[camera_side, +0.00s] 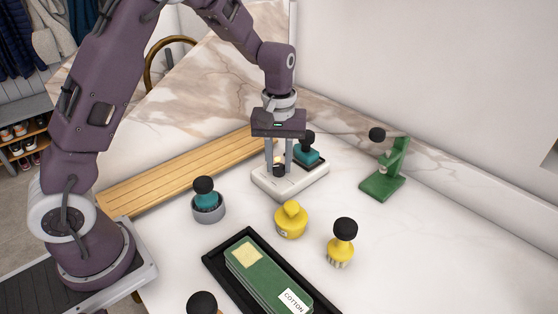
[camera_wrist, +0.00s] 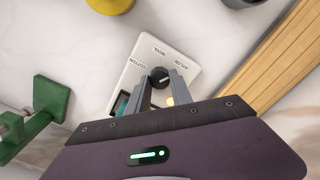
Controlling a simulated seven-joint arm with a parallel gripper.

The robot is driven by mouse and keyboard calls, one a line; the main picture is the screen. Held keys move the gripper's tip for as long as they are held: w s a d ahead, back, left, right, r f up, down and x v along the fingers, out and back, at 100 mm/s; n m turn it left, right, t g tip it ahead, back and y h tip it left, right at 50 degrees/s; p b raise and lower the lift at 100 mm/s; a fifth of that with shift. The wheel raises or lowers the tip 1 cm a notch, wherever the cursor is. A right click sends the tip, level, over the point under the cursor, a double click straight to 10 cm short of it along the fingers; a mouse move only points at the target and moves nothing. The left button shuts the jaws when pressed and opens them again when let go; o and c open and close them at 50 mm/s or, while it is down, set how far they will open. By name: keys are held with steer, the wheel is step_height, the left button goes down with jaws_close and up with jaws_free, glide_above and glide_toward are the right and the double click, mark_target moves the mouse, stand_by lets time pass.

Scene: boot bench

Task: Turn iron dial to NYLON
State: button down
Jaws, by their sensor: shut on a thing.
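The iron dial (camera_wrist: 158,76) is a small black knob on a white base unit (camera_side: 265,182). In the wrist view the white panel (camera_wrist: 133,72) carries the labels COTTON, WOOL and NYLON around the dial's far side. A pale mark shows on the dial, but I cannot tell surely which label it points at. My gripper (camera_wrist: 160,84) points down over the base, with its two fingers on either side of the dial, shut on it. In the side view my gripper (camera_side: 279,168) partly hides the dial. A small warm light (camera_wrist: 170,101) glows beside the dial.
A teal, black-knobbed tool (camera_side: 306,156) sits on the base's far end. A green stand (camera_side: 384,185) is right. A teal brush in a grey cup (camera_side: 207,208), yellow pot (camera_side: 291,221), yellow brush (camera_side: 342,243) and black tray (camera_side: 212,264) of green cloth tagged COTTON are nearer. A slatted board (camera_side: 165,182) lies left.

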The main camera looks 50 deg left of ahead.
stand_by(0.3)
steer(key=c, duration=1.1)
jaws_free()
steer(key=shift+c, duration=0.2)
steer(key=shift+r, duration=0.1)
